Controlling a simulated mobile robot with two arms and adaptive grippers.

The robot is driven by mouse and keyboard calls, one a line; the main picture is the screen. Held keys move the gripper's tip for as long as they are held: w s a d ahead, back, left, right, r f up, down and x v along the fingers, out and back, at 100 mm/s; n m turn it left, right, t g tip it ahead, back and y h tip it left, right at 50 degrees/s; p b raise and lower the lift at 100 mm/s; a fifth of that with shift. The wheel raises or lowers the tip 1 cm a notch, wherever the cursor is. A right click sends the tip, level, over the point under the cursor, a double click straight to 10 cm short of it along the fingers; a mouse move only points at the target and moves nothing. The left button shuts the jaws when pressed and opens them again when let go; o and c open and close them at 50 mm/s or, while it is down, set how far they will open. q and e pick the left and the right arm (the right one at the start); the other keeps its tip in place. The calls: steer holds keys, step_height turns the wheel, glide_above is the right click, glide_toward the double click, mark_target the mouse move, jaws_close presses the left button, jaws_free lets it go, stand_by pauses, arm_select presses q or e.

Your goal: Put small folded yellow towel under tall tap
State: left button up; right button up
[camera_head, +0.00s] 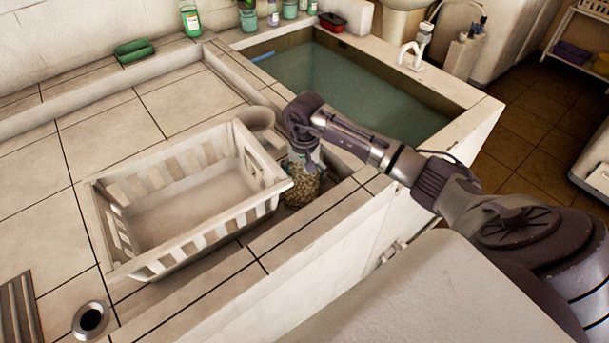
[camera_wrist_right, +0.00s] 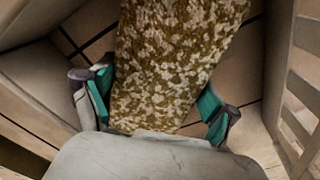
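A yellow folded item (camera_head: 601,64), possibly the towel, lies at the far right edge on a low shelf; it is small and cut off. A white tap (camera_head: 412,56) stands on the pool's far right rim; I cannot tell if it is the tall one. My left gripper is not in view.
A white slatted basket (camera_head: 112,262) sits on the tiled counter, with a small pale cup (camera_head: 257,118) behind it. A water-filled pool (camera_head: 350,85) lies beyond. A green sponge (camera_head: 134,50) and several bottles (camera_head: 191,20) stand at the back. The left counter is mostly clear.

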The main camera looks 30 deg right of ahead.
steer(key=shift+o, duration=1)
steer(key=shift+r, duration=0.1)
